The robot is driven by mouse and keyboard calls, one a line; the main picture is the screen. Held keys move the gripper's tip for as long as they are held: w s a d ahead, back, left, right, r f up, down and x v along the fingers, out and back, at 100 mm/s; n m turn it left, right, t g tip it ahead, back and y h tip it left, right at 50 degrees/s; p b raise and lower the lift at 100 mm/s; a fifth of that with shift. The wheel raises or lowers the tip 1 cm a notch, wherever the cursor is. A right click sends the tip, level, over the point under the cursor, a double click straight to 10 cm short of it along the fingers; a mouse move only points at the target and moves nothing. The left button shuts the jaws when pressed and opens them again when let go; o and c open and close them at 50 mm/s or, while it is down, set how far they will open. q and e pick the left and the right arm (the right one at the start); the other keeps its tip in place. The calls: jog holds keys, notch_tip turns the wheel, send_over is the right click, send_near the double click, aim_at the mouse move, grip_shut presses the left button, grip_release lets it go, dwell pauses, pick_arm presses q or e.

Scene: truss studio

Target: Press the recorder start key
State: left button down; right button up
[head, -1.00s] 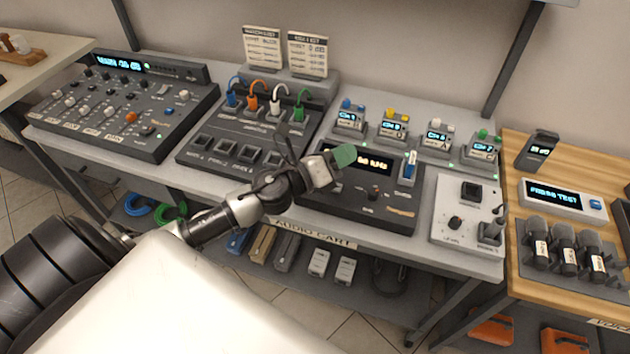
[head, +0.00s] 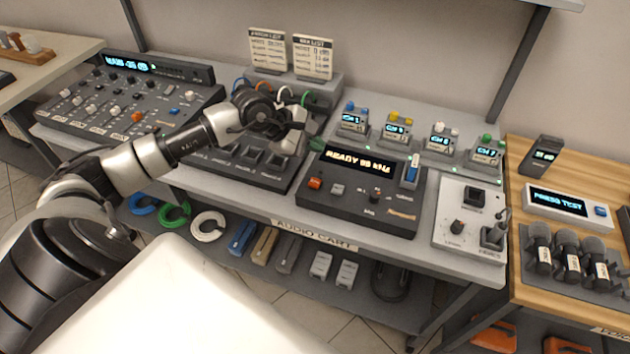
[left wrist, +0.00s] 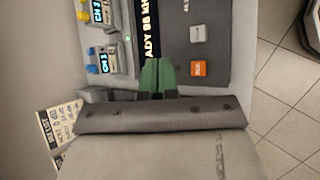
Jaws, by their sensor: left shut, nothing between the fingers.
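The recorder (head: 366,222) is a dark box with a lit display (head: 358,162) that reads READY and a kHz figure. Its orange key (head: 315,184), also seen in the left wrist view (left wrist: 198,69) with small, hard-to-read lettering, is uncovered. A grey key (head: 337,189) sits beside it. My left gripper (head: 317,143) is shut and empty, its green fingertips at the recorder's back left corner, left of the display. In the left wrist view the green fingertips (left wrist: 158,74) show near the display's end, apart from the orange key. My right gripper is not in view.
A patch panel (head: 240,160) with coloured cables stands left of the recorder, partly hidden by my left arm. Small channel packs (head: 397,132) stand behind it. A light grey panel (head: 468,215) with a knob and switches is to the right. A mixer (head: 130,100) is far left.

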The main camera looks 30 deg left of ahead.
pick_arm(q)
jog(key=shift+f, duration=0.1)
jog(key=b, duration=0.4)
send_over(314, 184)
notch_tip(314, 184, down, 8)
jog(key=shift+r, duration=0.15)
jog(key=shift+w+f+b, duration=0.1)
jog(key=shift+f+b, duration=0.4)
dwell(1.4)
jog(key=shift+f+b, duration=0.4)
jog(key=shift+b, duration=0.2)
jog(key=shift+f+b, duration=0.35)
jog(key=shift+b, duration=0.1)
dwell(0.5)
jog(key=shift+r, duration=0.8)
jog(key=shift+p, duration=0.3)
